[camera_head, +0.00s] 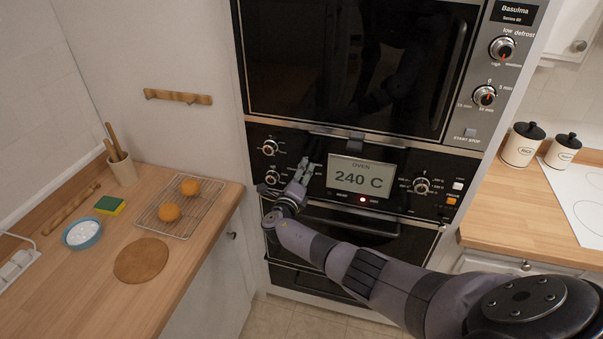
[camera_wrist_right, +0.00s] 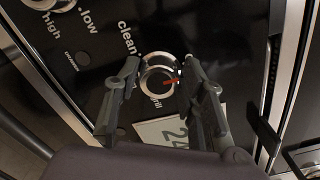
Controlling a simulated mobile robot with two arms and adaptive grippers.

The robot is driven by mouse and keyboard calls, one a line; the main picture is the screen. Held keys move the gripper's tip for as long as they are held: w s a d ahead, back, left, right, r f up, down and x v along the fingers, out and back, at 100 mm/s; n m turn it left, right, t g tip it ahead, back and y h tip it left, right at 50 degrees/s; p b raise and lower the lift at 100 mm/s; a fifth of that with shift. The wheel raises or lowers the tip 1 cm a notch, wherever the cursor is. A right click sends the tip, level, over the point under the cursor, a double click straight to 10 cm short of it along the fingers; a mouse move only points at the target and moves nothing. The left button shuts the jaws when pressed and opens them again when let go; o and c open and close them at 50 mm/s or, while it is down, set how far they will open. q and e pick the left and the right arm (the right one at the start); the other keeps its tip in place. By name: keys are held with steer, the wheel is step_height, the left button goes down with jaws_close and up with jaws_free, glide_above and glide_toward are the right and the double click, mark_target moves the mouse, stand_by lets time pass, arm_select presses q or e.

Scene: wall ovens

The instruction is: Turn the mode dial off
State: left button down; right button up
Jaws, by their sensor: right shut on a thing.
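The mode dial (camera_wrist_right: 156,77) is a round knob with a pale metal ring and a red pointer mark, and the words "clean" and "grill" are printed beside it. My right gripper (camera_wrist_right: 161,66) has a finger on each side of this dial and is shut on it. The red mark lies toward the right-hand finger. In the head view my right gripper (camera_head: 303,169) is against the oven's control panel, left of the display (camera_head: 360,176), and it hides most of the dial. The display reads "OVEN 240 C". My left gripper is not in view.
Other knobs sit near: an upper left dial (camera_head: 269,147), a lower left dial (camera_head: 272,177) and a right dial (camera_head: 422,186). A red light (camera_head: 362,199) glows under the display. The oven handle (camera_head: 345,222) runs below the panel. The left counter (camera_head: 85,257) holds kitchen items.

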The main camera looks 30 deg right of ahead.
steer(key=shift+s+f, duration=0.15)
steer(key=shift+f, duration=0.1)
steer(key=o, duration=1.2)
steer(key=shift+r, duration=0.15)
steer(key=shift+c, duration=0.2)
steer(key=v, duration=1.2)
steer(key=shift+c, duration=0.4)
